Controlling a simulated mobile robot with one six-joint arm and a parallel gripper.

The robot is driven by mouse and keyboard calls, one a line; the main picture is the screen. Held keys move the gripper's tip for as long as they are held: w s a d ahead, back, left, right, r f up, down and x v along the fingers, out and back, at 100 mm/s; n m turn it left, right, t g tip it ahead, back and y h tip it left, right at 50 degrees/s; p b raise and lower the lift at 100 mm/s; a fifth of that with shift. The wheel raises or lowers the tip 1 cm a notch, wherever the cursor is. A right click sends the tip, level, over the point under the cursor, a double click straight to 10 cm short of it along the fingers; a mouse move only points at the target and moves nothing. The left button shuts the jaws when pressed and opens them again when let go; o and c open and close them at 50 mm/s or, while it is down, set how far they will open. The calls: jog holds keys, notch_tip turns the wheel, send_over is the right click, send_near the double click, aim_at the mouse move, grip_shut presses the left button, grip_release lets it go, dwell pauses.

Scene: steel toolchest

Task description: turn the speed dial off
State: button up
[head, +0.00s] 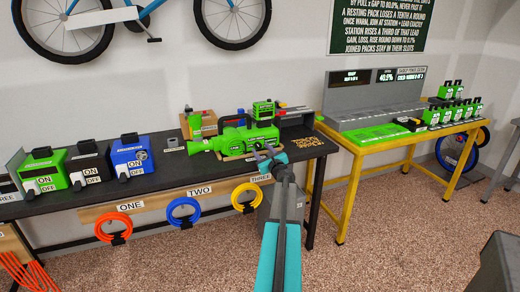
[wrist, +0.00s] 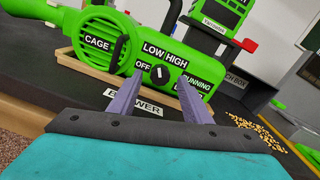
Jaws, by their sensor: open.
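The green blower-like machine (head: 235,140) sits on the dark bench, and its side fills the wrist view (wrist: 98,25). Its speed dial (wrist: 158,74) is a small black knob with a white bar, right of the OFF label and below LOW and HIGH. The bar looks nearly upright; which label it points to is hard to tell. My gripper (head: 268,154) is open in front of the machine. In the wrist view its two fingers (wrist: 153,78) stand either side of the dial, apart from each other with nothing between them. The dial is too small to make out in the head view.
A RUNNING label (wrist: 196,84) sits right of the dial. The machine rests in a wooden tray (wrist: 85,66). Green, black and blue ON/OFF boxes (head: 130,155) stand left. Coiled hoses (head: 183,211) hang from the bench front. A yellow table (head: 352,165) stands right.

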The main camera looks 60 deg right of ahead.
jog(key=shift+x, duration=1.1)
jog(key=shift+a, duration=0.1)
jog(key=c, duration=1)
